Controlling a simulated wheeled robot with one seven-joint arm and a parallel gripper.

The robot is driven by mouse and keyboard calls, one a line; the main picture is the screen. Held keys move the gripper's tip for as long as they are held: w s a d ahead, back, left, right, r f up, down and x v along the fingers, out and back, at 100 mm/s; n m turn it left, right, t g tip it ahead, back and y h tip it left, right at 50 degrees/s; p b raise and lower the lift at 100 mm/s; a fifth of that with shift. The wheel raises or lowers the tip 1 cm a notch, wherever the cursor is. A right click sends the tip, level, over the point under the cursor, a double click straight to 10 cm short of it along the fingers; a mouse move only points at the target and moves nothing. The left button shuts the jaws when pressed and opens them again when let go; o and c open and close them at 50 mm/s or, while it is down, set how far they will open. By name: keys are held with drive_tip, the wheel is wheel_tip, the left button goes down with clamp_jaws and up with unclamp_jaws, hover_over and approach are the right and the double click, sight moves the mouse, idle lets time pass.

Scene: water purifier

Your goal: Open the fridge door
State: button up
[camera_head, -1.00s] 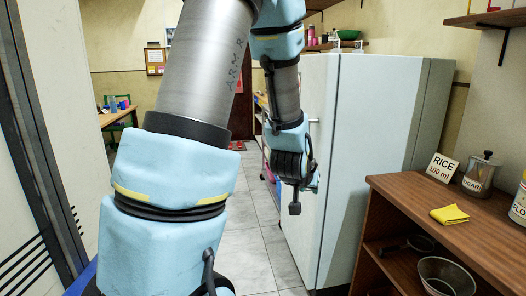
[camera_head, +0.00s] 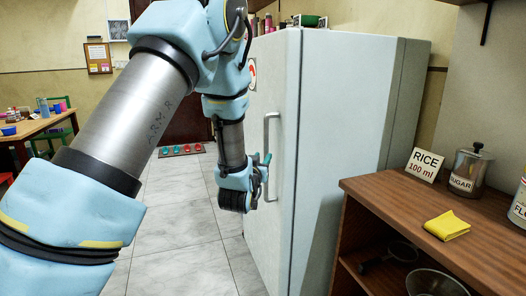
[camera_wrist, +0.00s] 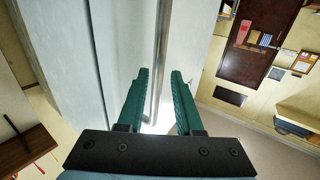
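The fridge (camera_head: 345,130) is a tall pale blue-white box in the head view. Its door (camera_head: 283,215) is the narrow face on the left, and I see no open gap along it. A vertical metal bar handle (camera_head: 267,140) is on that door. My gripper (camera_head: 264,168) is at the handle's lower part. In the wrist view, the two teal fingers of my gripper (camera_wrist: 160,92) are apart, and the handle bar (camera_wrist: 163,45) runs between them with a gap on each side. I cannot tell how deep the bar sits between the fingers.
A wooden shelf unit (camera_head: 400,187) stands right of the fridge, with a rice sign (camera_head: 424,164), a sugar jar (camera_head: 467,172) and a yellow cloth (camera_head: 447,226). A table (camera_head: 35,127) is at the far left.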

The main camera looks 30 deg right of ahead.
sight(266, 154)
drive_tip(key=x, duration=0.5)
drive_tip(key=shift+p, duration=0.35)
clamp_jaws()
drive_tip(key=shift+s, duration=0.1)
idle(1.0)
